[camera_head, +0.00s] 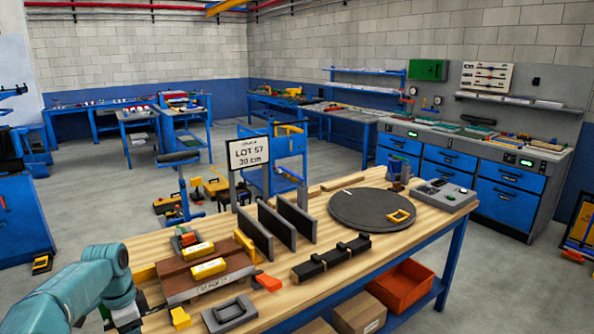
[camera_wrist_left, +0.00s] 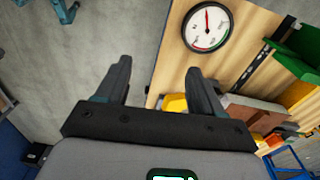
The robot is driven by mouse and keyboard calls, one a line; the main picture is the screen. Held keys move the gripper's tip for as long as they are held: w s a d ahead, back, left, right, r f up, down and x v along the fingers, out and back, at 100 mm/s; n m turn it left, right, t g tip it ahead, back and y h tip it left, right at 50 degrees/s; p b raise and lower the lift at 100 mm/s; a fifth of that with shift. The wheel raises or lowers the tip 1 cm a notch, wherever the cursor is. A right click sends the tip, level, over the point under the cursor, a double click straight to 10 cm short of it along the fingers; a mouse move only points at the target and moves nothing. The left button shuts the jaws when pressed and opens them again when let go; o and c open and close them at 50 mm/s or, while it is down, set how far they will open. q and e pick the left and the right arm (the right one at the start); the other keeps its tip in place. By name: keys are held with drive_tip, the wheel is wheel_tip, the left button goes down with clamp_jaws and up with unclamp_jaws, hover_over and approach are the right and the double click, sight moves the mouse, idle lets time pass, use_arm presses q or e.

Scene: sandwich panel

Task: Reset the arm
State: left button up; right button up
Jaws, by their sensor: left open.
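My left arm, teal, comes in from the lower left in the head view and reaches the near left end of the wooden bench (camera_head: 330,290). Its wrist is low, near the bottom edge, and the fingertips are not clear there. In the left wrist view my left gripper (camera_wrist_left: 158,80) has its two dark fingers spread apart with nothing between them. Grey floor and the bench edge lie beyond the fingers. My right gripper is in neither view.
Near the arm are a brown block with yellow pieces (camera_head: 208,269) and a grey handled plate (camera_head: 230,314). Upright dark panels (camera_head: 275,225), a black rail (camera_head: 331,258) and a round dark disc (camera_head: 365,208) stand farther right. A round gauge (camera_wrist_left: 208,28) shows in the wrist view.

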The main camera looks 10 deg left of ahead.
use_arm(q)
drive_tip(key=s+d+f+n+h, duration=0.1)
drive_tip(key=s+d+f+n, duration=0.15)
drive_tip(key=d+f, duration=0.7)
drive_tip(key=s+d+f+n+h, duration=0.15)
drive_tip(key=s+d+f, duration=0.25)
drive_tip(key=d+f, duration=0.5)
drive_tip(key=s+d+f+n, duration=0.3)
drive_tip(key=s+d, duration=0.2)
drive_tip(key=s, duration=0.5)
drive_tip(key=s+d+f+n, duration=0.4)
drive_tip(key=s+d, duration=0.1)
drive_tip(key=s, duration=0.5)
drive_tip(key=shift+s+d+h, duration=0.35)
drive_tip(key=shift+h, duration=0.1)
drive_tip(key=c, duration=0.5)
drive_tip(key=shift+o, duration=0.2)
drive_tip(key=shift+w+d, duration=0.1)
drive_tip(key=shift+w, duration=0.05)
